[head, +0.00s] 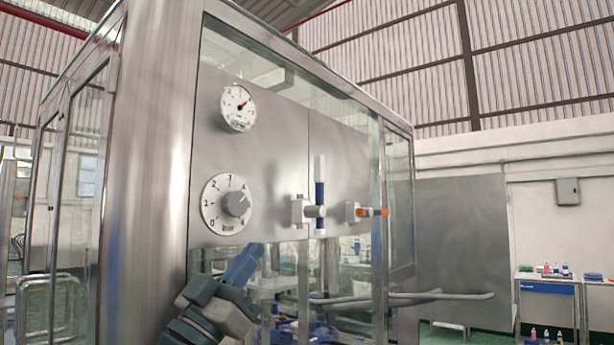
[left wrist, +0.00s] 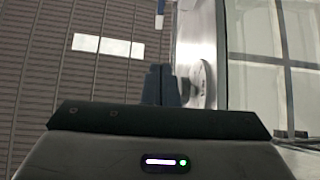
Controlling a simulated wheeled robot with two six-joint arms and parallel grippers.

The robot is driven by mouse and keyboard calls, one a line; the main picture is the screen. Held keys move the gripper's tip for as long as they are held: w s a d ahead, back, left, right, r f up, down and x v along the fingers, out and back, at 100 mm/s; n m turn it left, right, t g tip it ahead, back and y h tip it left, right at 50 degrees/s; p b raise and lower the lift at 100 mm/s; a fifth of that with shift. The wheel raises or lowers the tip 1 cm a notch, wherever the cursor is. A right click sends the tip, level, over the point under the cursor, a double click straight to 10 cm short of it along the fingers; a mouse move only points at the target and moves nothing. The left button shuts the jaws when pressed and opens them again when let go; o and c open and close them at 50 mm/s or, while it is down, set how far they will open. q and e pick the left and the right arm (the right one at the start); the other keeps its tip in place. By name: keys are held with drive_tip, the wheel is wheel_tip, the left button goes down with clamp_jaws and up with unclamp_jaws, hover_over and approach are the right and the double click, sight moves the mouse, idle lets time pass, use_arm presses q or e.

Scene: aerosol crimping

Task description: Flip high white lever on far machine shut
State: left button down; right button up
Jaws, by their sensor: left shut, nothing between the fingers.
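The lever (head: 320,170) on the machine's grey panel stands upright, with a white upper end and a blue lower part, at a white round valve hub. What seems to be its blue and white end shows at the top of the left wrist view (left wrist: 160,12). My left gripper (head: 246,262) is shut and empty, below and left of the lever and apart from it, just under the panel's dial. Its fingers also show in the left wrist view (left wrist: 161,84). My right gripper is not in view.
A numbered dial (head: 225,204) sits left of the lever, with a pressure gauge (head: 238,107) above it. A second valve with an orange handle (head: 374,212) lying level is to the right. A steel post (head: 150,150) stands at left. A table (head: 548,286) holds bottles at far right.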

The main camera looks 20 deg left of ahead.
use_arm(q)
drive_tip(key=p, duration=0.8)
approach(316, 163)
drive_tip(key=x, duration=0.5)
drive_tip(key=shift+r, duration=0.15)
drive_tip(key=shift+w+d+r, duration=0.1)
drive_tip(key=shift+w+r, duration=0.05)
drive_tip(key=shift+w, duration=0.1)
